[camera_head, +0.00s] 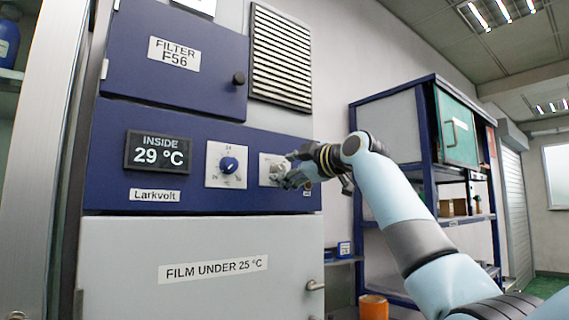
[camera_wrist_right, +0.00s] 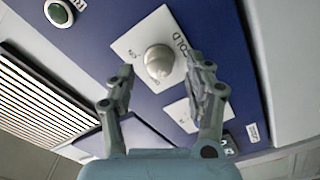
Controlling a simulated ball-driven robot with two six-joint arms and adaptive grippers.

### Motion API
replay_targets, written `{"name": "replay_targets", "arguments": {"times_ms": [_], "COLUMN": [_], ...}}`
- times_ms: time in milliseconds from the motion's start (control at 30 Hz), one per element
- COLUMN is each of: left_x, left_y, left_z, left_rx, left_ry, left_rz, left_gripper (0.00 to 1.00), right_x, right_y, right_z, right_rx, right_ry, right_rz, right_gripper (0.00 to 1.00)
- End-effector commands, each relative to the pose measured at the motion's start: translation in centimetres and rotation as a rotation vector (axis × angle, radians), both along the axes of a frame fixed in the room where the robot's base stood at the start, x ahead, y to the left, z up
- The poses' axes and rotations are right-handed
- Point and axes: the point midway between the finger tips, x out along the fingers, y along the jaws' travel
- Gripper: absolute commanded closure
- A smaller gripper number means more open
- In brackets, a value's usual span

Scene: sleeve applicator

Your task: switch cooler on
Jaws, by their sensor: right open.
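The cooler's blue control band (camera_head: 110,180) carries a display (camera_head: 158,153) reading INSIDE 29 °C. Beside it is a blue dial (camera_head: 229,165) on a white plate. Right of that, a second white plate (camera_head: 265,181) is partly hidden by my right gripper (camera_head: 285,170). In the right wrist view this plate bears a pale round knob (camera_wrist_right: 159,61) and the word COLD. The open fingers stand on either side of the knob; I cannot tell whether they touch it. My left gripper is not in view.
Above are a blue FILTER F56 door (camera_head: 165,75) and a louvred vent (camera_head: 281,60). Below is a grey door (camera_head: 200,245) with a handle. A blue shelf unit (camera_head: 430,170) stands to the right.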

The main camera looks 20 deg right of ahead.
Motion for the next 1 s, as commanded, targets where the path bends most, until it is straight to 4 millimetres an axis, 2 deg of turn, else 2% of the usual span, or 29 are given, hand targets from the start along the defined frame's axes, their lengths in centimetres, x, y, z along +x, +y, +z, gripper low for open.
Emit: {"name": "replay_targets", "arguments": {"times_ms": [133, 433, 833, 1000], "left_x": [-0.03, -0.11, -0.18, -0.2], "left_y": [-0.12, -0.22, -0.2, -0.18], "left_z": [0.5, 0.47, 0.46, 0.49], "left_rx": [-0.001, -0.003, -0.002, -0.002], "left_ry": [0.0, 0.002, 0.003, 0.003], "left_rz": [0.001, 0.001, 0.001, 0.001], "left_gripper": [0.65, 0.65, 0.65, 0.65], "right_x": [1.13, 1.35, 1.34, 1.34], "right_y": [0.41, 0.5, 0.47, 0.48], "right_z": [0.09, -0.08, -0.09, -0.1], "right_rx": [0.0, -0.001, 0.0, 0.005], "right_ry": [0.0, 0.0, 0.001, 0.003], "right_rz": [0.0, -0.001, -0.001, 0.0], "right_gripper": [0.47, 0.47, 0.99, 1.0]}}
